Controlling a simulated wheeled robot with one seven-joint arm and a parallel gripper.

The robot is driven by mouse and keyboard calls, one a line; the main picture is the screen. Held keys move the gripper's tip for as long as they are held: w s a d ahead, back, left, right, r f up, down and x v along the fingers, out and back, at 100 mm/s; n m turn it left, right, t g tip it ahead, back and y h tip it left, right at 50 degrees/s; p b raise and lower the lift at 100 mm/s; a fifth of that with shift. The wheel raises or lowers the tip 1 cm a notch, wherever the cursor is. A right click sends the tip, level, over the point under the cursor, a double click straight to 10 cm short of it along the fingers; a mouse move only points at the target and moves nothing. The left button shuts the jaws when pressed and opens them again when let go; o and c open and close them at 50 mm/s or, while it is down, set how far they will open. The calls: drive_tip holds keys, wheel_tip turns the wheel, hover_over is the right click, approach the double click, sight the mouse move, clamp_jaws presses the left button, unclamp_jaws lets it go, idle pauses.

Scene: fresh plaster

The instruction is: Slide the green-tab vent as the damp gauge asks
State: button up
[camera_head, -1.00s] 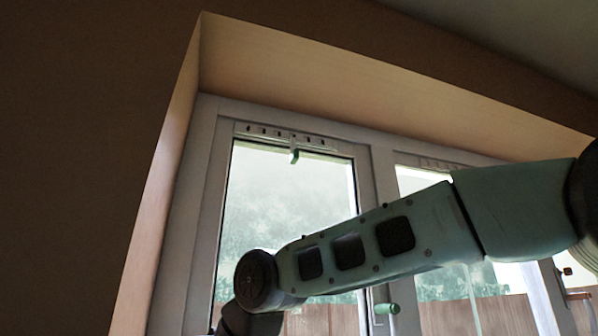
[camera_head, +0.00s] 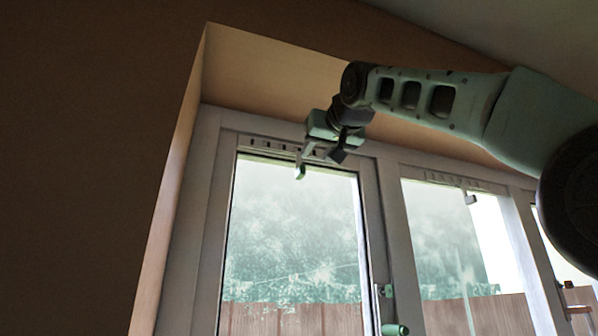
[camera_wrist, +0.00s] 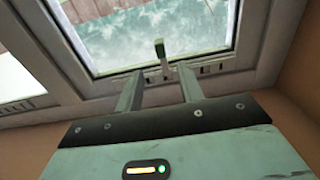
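The vent (camera_head: 262,145) is a pale slotted strip along the top of the left window frame. Its green-tipped tab (camera_head: 300,173) hangs down below the strip. In the wrist view the tab (camera_wrist: 161,52) stands between my two fingertips, with the vent strip (camera_wrist: 212,69) behind them. My gripper (camera_head: 311,155) is up at the vent, and in the wrist view my gripper (camera_wrist: 160,71) is open with the fingers apart on either side of the tab. I cannot tell whether a finger touches it. I cannot make out a damp gauge in either view.
A second vent (camera_head: 437,178) with a pale tab (camera_head: 470,199) is on the window to the right. A window handle with a green grip (camera_head: 394,329) is lower down. The recess ceiling (camera_head: 265,80) is close above my arm, and the recess side wall (camera_head: 172,190) is at left.

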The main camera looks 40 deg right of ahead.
sight(299, 180)
drive_tip(key=p+x, duration=0.4)
drive_tip(key=x, duration=0.7)
drive_tip(key=shift+w+d, duration=0.1)
drive_tip(key=shift+w, duration=0.1)
drive_tip(key=shift+w+d+p, duration=0.2)
drive_tip(key=shift+w+p, duration=0.25)
drive_tip(key=shift+w, duration=0.25)
drive_tip(key=shift+c, duration=0.4)
